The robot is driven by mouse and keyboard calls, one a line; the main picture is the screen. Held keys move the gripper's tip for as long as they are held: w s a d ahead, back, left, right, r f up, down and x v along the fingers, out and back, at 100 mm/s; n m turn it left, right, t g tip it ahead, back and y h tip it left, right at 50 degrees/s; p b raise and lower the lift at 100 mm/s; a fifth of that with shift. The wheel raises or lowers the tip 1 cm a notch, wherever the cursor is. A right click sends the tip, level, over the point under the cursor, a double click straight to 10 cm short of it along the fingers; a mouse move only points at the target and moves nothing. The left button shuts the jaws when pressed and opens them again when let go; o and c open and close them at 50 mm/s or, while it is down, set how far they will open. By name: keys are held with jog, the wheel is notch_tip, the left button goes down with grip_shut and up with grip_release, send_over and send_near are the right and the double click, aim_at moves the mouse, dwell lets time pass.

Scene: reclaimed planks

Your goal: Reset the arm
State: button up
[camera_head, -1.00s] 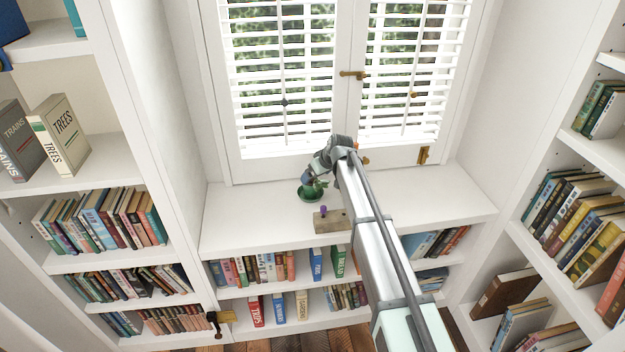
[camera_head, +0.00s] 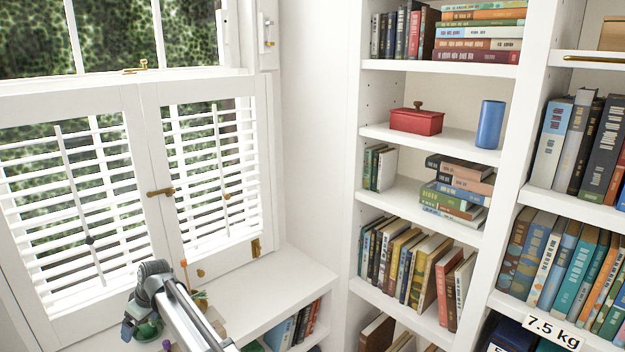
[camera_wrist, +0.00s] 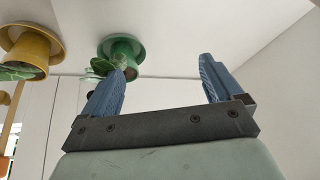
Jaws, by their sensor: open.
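My gripper (camera_wrist: 161,74) is open in the wrist view, its two blue fingers wide apart with nothing between them. In the head view my gripper (camera_head: 129,330) is at the lower left, above the window-seat shelf and in front of the shutters. A green pot (camera_wrist: 121,45) shows beyond the left finger in the wrist view, and that fingertip overlaps it in the picture; I cannot tell if they touch. In the head view the green pot (camera_head: 148,331) is partly hidden behind my arm.
A yellow pot (camera_wrist: 30,47) is at the left of the wrist view. White shutters (camera_head: 80,200) stand behind the arm. A tall bookcase (camera_head: 352,215) at the right holds books, a red box (camera_head: 416,122) and a blue cylinder (camera_head: 490,125). The shelf (camera_head: 285,282) right of the arm looks bare.

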jog(key=s+d+f+g+h, duration=0.1)
jog(key=s+d+f+h, duration=0.1)
jog(key=s+f, duration=0.35)
jog(key=s+d+f+g+h, duration=0.1)
jog(key=s+d+f+g, duration=0.15)
jog(key=s, duration=0.55)
jog(key=d+f+m+h, duration=0.1)
jog(key=d+f+m, duration=0.2)
jog(key=d+f, duration=0.8)
jog(key=d+f+m+h, duration=0.15)
jog(key=d+f, duration=0.45)
jog(key=d, duration=0.9)
jog(key=d+f+m, duration=0.4)
jog(key=d+f, duration=0.5)
jog(key=d, duration=0.4)
jog(key=s+d+f+m+g, duration=0.2)
jog(key=s+d+f+m, duration=0.1)
jog(key=s+d, duration=0.8)
jog(key=s+d+f+m+g, duration=0.1)
jog(key=s+d+f+m, duration=0.2)
jog(key=s+d, duration=0.9)
notch_tip(320, 180, down, 2)
jog(key=shift+s+d+f+g, duration=0.15)
jog(key=shift+s+d+g, duration=0.2)
jog(key=shift+s, duration=0.35)
